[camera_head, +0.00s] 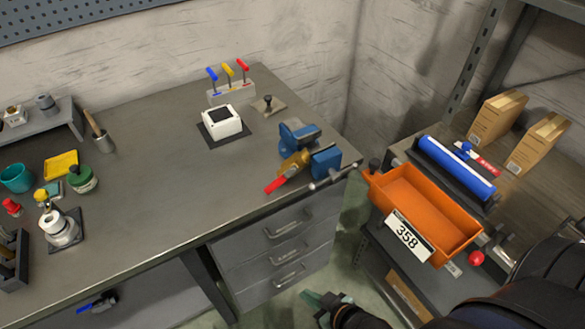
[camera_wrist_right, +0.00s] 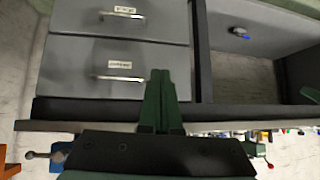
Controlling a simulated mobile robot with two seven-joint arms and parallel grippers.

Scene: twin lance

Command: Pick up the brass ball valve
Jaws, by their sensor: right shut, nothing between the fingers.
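The brass ball valve (camera_head: 294,161) with its red lever handle (camera_head: 276,184) sits at the blue bench vise (camera_head: 325,161), near the workbench's right front corner. The vise partly hides it, and I cannot tell whether the jaws clamp it. My right gripper (camera_head: 312,298), with green fingers, is low in front of the drawers, well below and apart from the valve. In the right wrist view its fingers (camera_wrist_right: 160,80) are shut together and empty, pointing toward the drawer fronts. My left gripper is not in view.
The workbench edge and drawers (camera_head: 288,230) stand between my right gripper and the bench top. An orange bin (camera_head: 425,205) labelled 358 is on the cart at right. The middle bench top is clear.

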